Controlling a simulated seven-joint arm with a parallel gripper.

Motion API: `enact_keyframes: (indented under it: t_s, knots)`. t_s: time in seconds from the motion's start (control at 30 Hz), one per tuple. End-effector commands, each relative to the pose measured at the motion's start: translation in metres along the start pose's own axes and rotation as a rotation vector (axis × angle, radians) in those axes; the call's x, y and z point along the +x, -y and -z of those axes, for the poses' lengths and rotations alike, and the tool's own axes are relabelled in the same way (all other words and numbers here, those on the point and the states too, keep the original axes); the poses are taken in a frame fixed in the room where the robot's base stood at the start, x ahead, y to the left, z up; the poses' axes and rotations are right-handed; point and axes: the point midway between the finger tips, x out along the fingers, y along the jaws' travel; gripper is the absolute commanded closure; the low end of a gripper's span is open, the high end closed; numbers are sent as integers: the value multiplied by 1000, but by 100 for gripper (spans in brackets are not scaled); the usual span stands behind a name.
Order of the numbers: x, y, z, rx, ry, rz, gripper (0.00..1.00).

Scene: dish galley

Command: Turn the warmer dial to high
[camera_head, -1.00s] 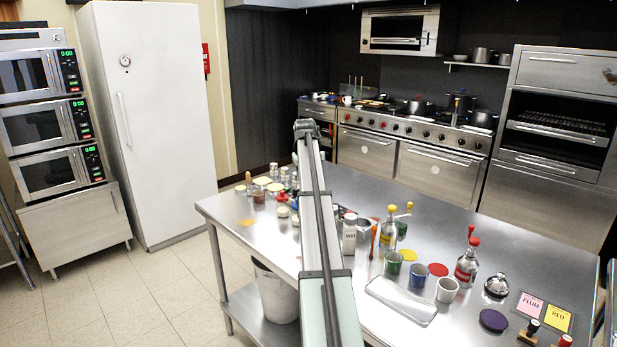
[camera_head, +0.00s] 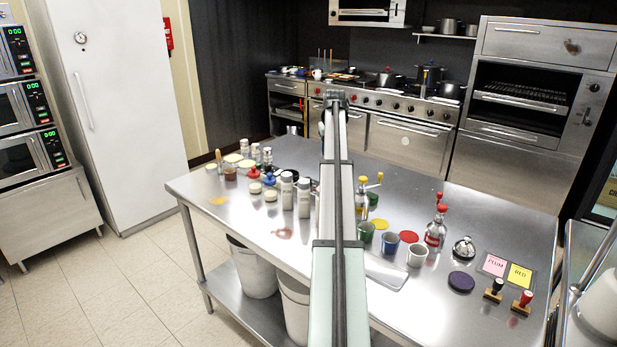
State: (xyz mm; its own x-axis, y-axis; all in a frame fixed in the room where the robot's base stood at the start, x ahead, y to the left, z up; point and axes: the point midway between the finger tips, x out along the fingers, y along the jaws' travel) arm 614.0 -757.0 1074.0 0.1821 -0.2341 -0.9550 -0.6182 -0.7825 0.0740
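No dial is marked as the warmer's, so I cannot tell for sure which one it is. A tall steel oven unit (camera_head: 515,155) at the back right has a dark round knob (camera_head: 594,87) on its right side panel. A steel range (camera_head: 385,110) to its left has a row of small dark and red knobs along its front. The dial settings are too small to read. My arm reaches up the middle of the picture over the table, its visible end in front of the range. I cannot make out the gripper's fingers.
A steel table (camera_head: 490,225) fills the middle, with jars, bottles, mugs (camera_head: 417,255), stamps (camera_head: 521,301) and colour cards on it. A white fridge (camera_head: 120,115) and stacked ovens (camera_head: 22,115) stand left. Tiled floor at front left is clear. Another steel counter edges the right.

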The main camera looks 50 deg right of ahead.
Motion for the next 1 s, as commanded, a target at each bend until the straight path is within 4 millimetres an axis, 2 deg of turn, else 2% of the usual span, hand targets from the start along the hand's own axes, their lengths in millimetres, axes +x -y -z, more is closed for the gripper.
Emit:
enact_keyframes:
  t_s: [0.07,0.17,0.47,0.7,0.83,1.0]
  knots:
    - [0,-14,0,-2,6,41,43]
    - [-1,-19,-1,-60,11,112,43]
    - [-8,10,1,-363,-8,298,43]
    - [-17,33,-5,-712,-66,434,43]
    - [-19,36,-9,-856,-87,456,43]
    - [-18,36,-10,-943,-104,456,43]
